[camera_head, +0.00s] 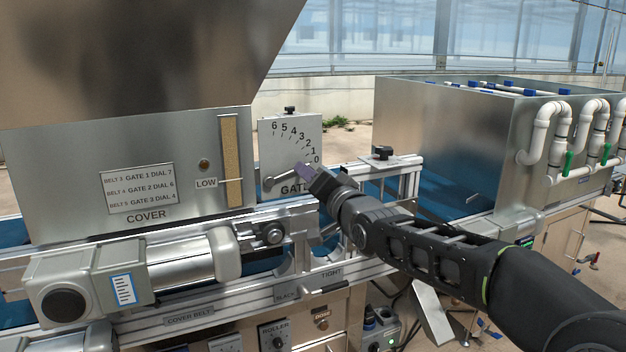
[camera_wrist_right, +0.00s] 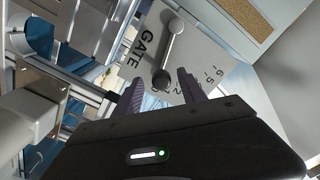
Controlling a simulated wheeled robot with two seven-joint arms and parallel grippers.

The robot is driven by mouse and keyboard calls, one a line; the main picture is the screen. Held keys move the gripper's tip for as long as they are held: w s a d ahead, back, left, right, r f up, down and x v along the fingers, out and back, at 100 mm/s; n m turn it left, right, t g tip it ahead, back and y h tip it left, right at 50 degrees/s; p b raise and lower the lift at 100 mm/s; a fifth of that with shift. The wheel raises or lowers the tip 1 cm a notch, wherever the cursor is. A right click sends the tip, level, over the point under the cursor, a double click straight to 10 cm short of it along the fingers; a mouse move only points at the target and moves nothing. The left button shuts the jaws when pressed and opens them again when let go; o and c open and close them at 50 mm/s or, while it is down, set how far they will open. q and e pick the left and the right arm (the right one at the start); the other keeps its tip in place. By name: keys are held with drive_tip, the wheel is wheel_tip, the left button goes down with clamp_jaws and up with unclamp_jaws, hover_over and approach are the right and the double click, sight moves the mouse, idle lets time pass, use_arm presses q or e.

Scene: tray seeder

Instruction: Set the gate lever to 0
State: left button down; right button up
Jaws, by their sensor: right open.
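The gate dial plate (camera_head: 283,152) is an upright metal panel with a scale from 6 down to 0 and the word GATE. The gate lever (camera_head: 280,178) runs from its pivot at the plate's lower left toward the low-number end; my gripper hides its tip. In the wrist view the lever (camera_wrist_right: 168,48) is a metal bar with a dark knob at its near end. My right gripper (camera_head: 304,172) is open at the plate, also in the wrist view (camera_wrist_right: 161,80), with the knob between its fingertips. The exact mark is hidden. My left gripper is out of view.
A metal hopper cover (camera_head: 60,190) with a printed label (camera_head: 138,188) stands left of the plate. A motor (camera_head: 150,275) sits in front of it. A metal tank (camera_head: 445,140) with white pipes stands right. Rails and a blue belt (camera_head: 395,187) run beneath.

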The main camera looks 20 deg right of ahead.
drive_tip(key=shift+s, duration=0.1)
drive_tip(key=s, duration=0.7)
drive_tip(key=shift+s+b, duration=0.35)
drive_tip(key=shift+b, duration=0.1)
drive_tip(key=w+a+f+n+g+y+p, duration=0.1)
drive_tip(key=a+f+n+g, duration=0.15)
drive_tip(key=f, duration=0.75)
drive_tip(key=w+a+f+n+g+p, duration=0.15)
drive_tip(key=a+f, duration=0.25)
drive_tip(key=f, duration=0.5)
drive_tip(key=s+a+f+n+g+y+p, duration=0.1)
drive_tip(key=s+a+f+g, duration=0.2)
drive_tip(key=f, duration=0.6)
drive_tip(key=s+a+f+n+g+y+p, duration=0.15)
drive_tip(key=s+a+f, duration=0.3)
drive_tip(key=f, duration=0.45)
drive_tip(key=s+a+f+g+p, duration=0.3)
drive_tip(key=s+f, duration=0.5)
drive_tip(key=s, duration=0.5)
drive_tip(key=s+a+f+g+p, duration=0.3)
drive_tip(key=s+a+f+g, duration=0.3)
drive_tip(key=s, duration=0.7)
wheel_tip(320, 180, down, 3)
drive_tip(key=shift+s+a+r+n+y, duration=0.2)
drive_tip(key=shift+a+n+y, duration=0.15)
drive_tip(key=shift+a, duration=0.4)
